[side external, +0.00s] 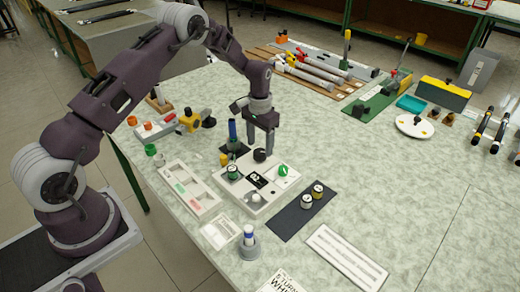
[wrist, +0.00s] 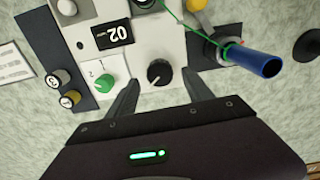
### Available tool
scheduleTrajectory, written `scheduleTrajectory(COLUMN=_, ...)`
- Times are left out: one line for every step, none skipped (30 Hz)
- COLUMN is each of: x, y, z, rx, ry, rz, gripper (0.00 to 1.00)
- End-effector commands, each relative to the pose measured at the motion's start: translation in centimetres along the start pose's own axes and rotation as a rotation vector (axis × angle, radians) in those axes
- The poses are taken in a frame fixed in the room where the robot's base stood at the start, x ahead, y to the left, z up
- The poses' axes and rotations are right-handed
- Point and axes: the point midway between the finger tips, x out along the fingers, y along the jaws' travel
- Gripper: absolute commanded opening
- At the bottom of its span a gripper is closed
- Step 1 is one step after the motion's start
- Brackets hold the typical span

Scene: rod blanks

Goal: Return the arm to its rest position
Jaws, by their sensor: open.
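My gripper (side external: 261,139) is open and empty, pointing down above the back edge of a white control box (side external: 250,206). A black knob (side external: 260,155) is just below the fingertips. In the wrist view my gripper (wrist: 160,76) shows its two fingers apart, with the black knob (wrist: 160,72) between them in the picture. I cannot tell the exact height of the fingers over the knob. My arm is bent up and over from the left side.
The box carries a green knob (side external: 283,170) and a display (wrist: 113,34). A blue-handled tool (side external: 232,130) stands close left of my gripper.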

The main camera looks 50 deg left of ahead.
Motion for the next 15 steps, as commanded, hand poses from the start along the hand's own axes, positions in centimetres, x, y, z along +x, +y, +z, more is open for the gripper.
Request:
scheduleTrajectory(x=-1.1, y=0.0, z=-0.1, rx=0.000, ry=0.003, rz=-0.001, gripper=0.60)
scheduleTrajectory(x=-1.8, y=0.0, z=-0.1, rx=0.000, ry=0.004, rz=-0.001, gripper=0.60)
scheduleTrajectory(x=-2.5, y=0.0, z=-0.1, rx=0.000, ry=0.003, rz=-0.001, gripper=0.60)
scheduleTrajectory(x=-2.9, y=0.0, z=-0.1, rx=0.000, ry=0.003, rz=-0.001, gripper=0.60)
scheduleTrajectory(x=-3.3, y=0.0, z=-0.1, rx=0.000, ry=0.003, rz=-0.001, gripper=0.60)
scheduleTrajectory(x=-3.7, y=0.0, z=0.0, rx=0.000, ry=0.001, rz=0.000, gripper=0.60)
scheduleTrajectory(x=-3.9, y=0.0, z=0.0, rx=0.000, ry=0.000, rz=0.000, gripper=0.60)
scheduleTrajectory(x=-4.1, y=0.0, z=0.0, rx=0.000, ry=0.000, rz=0.000, gripper=0.60)
scheduleTrajectory(x=-4.2, y=0.0, z=0.0, rx=0.000, ry=0.000, rz=0.000, gripper=0.60)
scheduleTrajectory(x=-4.3, y=0.0, z=0.0, rx=0.000, ry=0.000, rz=0.000, gripper=0.60)
scheduleTrajectory(x=-4.3, y=0.0, z=0.0, rx=0.000, ry=0.000, rz=0.000, gripper=0.60)
scheduleTrajectory(x=-4.2, y=0.0, z=0.0, rx=0.000, ry=0.000, rz=0.000, gripper=0.60)
scheduleTrajectory(x=-4.2, y=0.0, z=0.0, rx=0.000, ry=0.000, rz=0.000, gripper=0.60)
scheduleTrajectory(x=-4.2, y=0.0, z=0.0, rx=0.000, ry=0.000, rz=0.000, gripper=0.60)
scheduleTrajectory(x=-4.2, y=0.0, z=0.0, rx=0.000, ry=0.000, rz=0.000, gripper=0.60)
